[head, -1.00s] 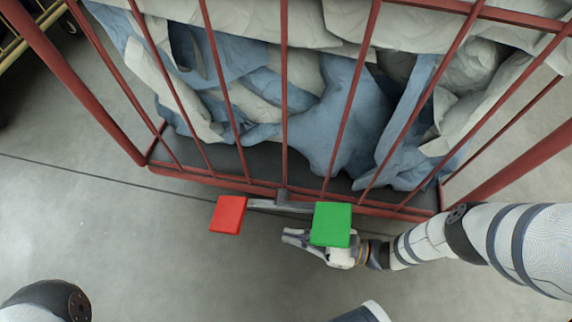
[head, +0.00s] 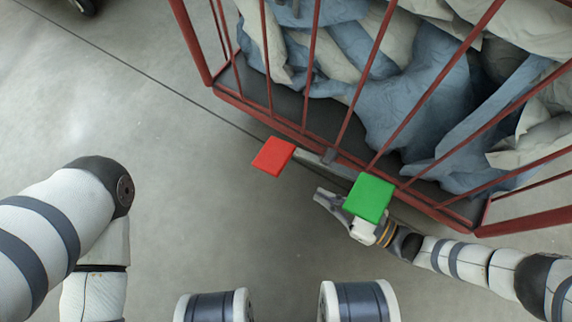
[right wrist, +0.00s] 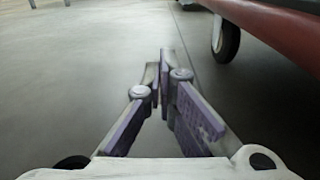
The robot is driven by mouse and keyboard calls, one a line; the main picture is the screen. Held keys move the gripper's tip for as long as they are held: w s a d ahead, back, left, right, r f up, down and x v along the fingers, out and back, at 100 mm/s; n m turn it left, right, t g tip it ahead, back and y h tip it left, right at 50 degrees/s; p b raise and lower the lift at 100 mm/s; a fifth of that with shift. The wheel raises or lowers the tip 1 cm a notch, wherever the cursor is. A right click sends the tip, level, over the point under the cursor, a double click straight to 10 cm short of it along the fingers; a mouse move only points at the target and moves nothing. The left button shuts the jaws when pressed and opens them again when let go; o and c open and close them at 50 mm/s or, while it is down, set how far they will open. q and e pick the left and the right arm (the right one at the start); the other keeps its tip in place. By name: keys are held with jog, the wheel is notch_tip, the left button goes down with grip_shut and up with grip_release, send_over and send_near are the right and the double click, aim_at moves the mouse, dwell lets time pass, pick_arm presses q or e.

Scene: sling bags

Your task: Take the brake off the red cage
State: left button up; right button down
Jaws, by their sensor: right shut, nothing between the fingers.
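The red cage (head: 289,126) stands at the upper right of the head view, full of blue and off-white bags. A brake bar at its lower front edge carries a red pedal (head: 273,156) at the left end and a green pedal (head: 369,197) at the right end. My right gripper (head: 320,196) is shut and empty, its fingertips pointing left, beside and partly behind the green pedal. Whether it touches the pedal I cannot tell. In the right wrist view the closed fingers (right wrist: 160,65) show with nothing between them. My left gripper is not visible; only my left arm shows.
A dark line runs across the grey floor toward the cage. The floor left of the cage is clear. In the right wrist view a wheel (right wrist: 226,38) stands under the cage's red frame (right wrist: 285,30). Another wheel (head: 84,5) shows at the top left of the head view.

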pick_arm(q)
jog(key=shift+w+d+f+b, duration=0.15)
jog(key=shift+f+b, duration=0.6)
jog(key=shift+b, duration=0.4)
pick_arm(e)
jog(key=w+a+r, duration=0.3)
jog(key=w+a, duration=0.3)
jog(key=a, duration=0.2)
jog(key=shift+a, duration=0.3)
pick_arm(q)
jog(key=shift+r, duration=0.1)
pick_arm(e)
jog(key=shift+w+r, duration=0.1)
jog(key=shift+r, duration=0.1)
